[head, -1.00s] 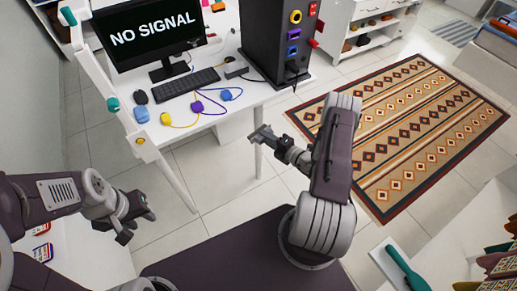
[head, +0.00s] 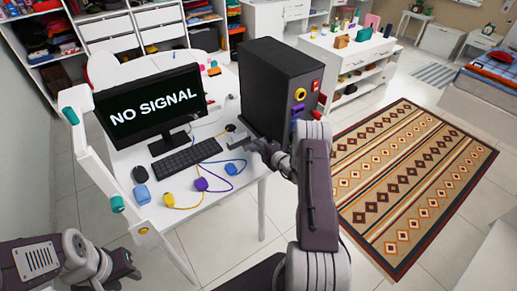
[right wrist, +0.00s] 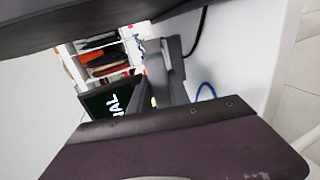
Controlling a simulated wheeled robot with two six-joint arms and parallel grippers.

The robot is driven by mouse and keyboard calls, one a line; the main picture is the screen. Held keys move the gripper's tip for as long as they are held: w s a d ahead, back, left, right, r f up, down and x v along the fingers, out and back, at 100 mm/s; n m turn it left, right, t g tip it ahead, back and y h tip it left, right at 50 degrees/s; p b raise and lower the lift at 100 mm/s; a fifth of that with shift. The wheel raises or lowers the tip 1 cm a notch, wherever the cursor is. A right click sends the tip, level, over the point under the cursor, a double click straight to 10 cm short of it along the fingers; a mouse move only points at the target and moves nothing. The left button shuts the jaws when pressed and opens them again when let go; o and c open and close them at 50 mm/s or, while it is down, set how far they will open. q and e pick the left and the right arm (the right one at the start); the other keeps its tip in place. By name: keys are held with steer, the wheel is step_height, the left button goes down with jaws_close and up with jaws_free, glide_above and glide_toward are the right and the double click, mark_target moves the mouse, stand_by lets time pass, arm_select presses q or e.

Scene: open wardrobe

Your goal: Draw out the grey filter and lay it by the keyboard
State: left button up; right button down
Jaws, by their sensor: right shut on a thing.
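The keyboard (head: 186,157) lies on the white desk in front of the monitor. A small grey block (head: 236,137), which looks like the grey filter, is at the right of the keyboard, beside the black tower (head: 280,88). My right gripper (head: 256,146) reaches over the desk to it and is shut on it; the fingers and arm hide part of it. In the right wrist view the grey block (right wrist: 165,72) shows between the dark jaws, with a black cable beside it. My left gripper (head: 129,270) is open and empty at the lower left, away from the desk.
The monitor (head: 157,105) stands behind the keyboard. The tower stands close beside my right gripper. A patterned rug (head: 410,175) lies on the floor at the right.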

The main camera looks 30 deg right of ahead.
mark_target(259, 162)
steer(key=shift+s+f, duration=0.15)
steer(key=shift+f, duration=0.05)
steer(key=f+b, duration=0.2)
steer(key=f, duration=0.1)
steer(key=f+b, duration=0.1)
steer(key=f, duration=0.1)
steer(key=shift+w+f+b, duration=0.1)
steer(key=shift+w+b, duration=0.3)
steer(key=shift+s+f+b, duration=0.15)
steer(key=shift+f+b, duration=0.15)
steer(key=shift+f, duration=0.2)
steer(key=c, duration=1.3)
jaws_free()
steer(key=shift+o, duration=0.8)
steer(key=shift+a, duration=0.1)
steer(key=shift+o, duration=0.5)
steer(key=shift+f, duration=0.2)
